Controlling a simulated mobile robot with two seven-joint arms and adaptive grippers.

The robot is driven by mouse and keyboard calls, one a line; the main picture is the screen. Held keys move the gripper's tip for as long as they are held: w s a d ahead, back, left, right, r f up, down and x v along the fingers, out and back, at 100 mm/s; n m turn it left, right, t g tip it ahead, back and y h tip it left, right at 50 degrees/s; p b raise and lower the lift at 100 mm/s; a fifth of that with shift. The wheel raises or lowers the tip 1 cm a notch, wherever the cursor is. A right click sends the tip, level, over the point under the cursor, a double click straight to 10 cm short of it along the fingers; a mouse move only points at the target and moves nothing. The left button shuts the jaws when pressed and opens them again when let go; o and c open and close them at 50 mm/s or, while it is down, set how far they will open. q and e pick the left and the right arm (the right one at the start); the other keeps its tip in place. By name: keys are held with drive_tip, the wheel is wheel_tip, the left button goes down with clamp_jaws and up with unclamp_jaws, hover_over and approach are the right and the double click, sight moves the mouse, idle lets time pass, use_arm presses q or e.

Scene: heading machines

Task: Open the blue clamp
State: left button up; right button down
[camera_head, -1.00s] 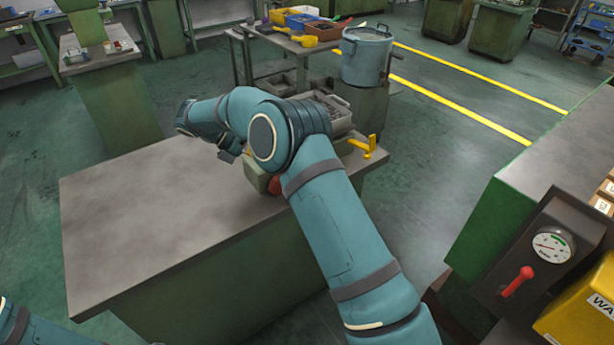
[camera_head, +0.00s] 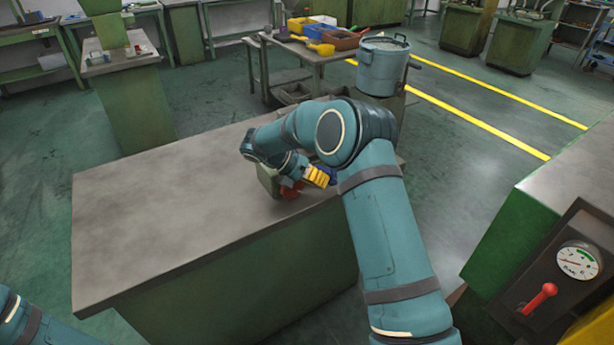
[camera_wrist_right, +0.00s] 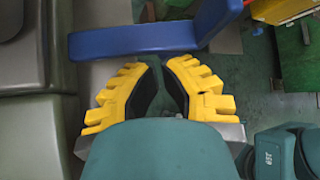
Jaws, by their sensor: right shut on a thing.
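The blue clamp (camera_wrist_right: 135,42) shows in the right wrist view as a long blue bar across the top, with a second blue arm bending up to the right. In the head view only a small blue part (camera_head: 332,175) shows beside my fingers. My right gripper (camera_wrist_right: 162,64), with yellow ribbed fingers, is shut on the blue clamp, with the bar at its fingertips. It also shows in the head view (camera_head: 317,177), over the right end of the workbench. The exact contact is hard to see. My left gripper is out of view; only part of that arm shows at bottom left.
The grey workbench top (camera_head: 170,205) is bare on its left. A grey-green block (camera_head: 268,180) and a red knob (camera_head: 291,191) sit beside my right gripper. A blue-grey pot (camera_head: 383,65) stands behind. A panel with a red lever (camera_head: 540,298) is at right.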

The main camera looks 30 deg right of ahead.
drive_tip(key=shift+s+d+f, duration=0.1)
drive_tip(key=shift+d+f, duration=0.1)
drive_tip(key=shift+d, duration=0.05)
drive_tip(key=shift+f+m+t+b, duration=0.2)
drive_tip(key=shift+m+t+b, duration=0.15)
drive_tip(key=shift+t, duration=0.15)
drive_tip(key=shift+f+m+t+y, duration=0.35)
drive_tip(key=shift+f+t, duration=0.1)
drive_tip(key=shift+t, duration=0.45)
